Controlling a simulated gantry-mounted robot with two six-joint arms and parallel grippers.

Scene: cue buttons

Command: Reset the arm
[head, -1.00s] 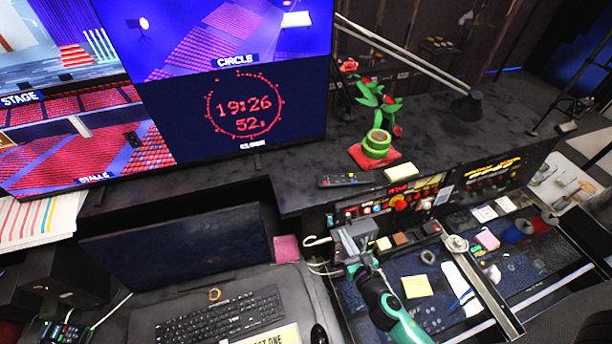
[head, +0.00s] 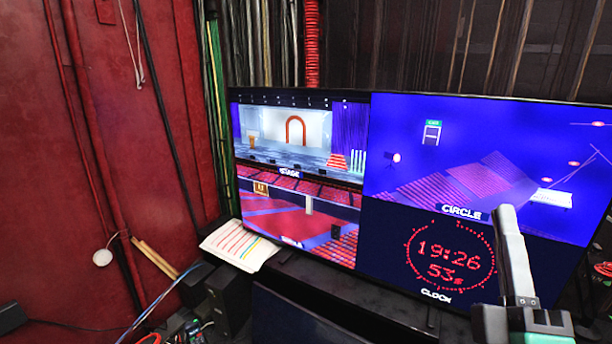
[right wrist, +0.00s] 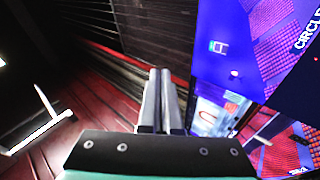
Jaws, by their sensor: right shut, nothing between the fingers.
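My right gripper (head: 510,250) stands upright in the lower right of the head view, in front of the large monitor (head: 350,230), and covers part of its picture. It is empty. In the right wrist view its two long grey fingers (right wrist: 160,85) lie side by side, closed together. The monitor shows several panels, among them a stage picture, a circle picture and a clock reading 19:26 and 53. Part of the monitor also shows on the right of the right wrist view (right wrist: 225,75). My left gripper is in neither view. The cue buttons are out of view.
A sheet with coloured stripes (head: 238,246) lies left of the monitor, above a dark box (head: 228,300). Cables (head: 160,305) run at the lower left. A red wall (head: 110,130) with pipes stands on the left.

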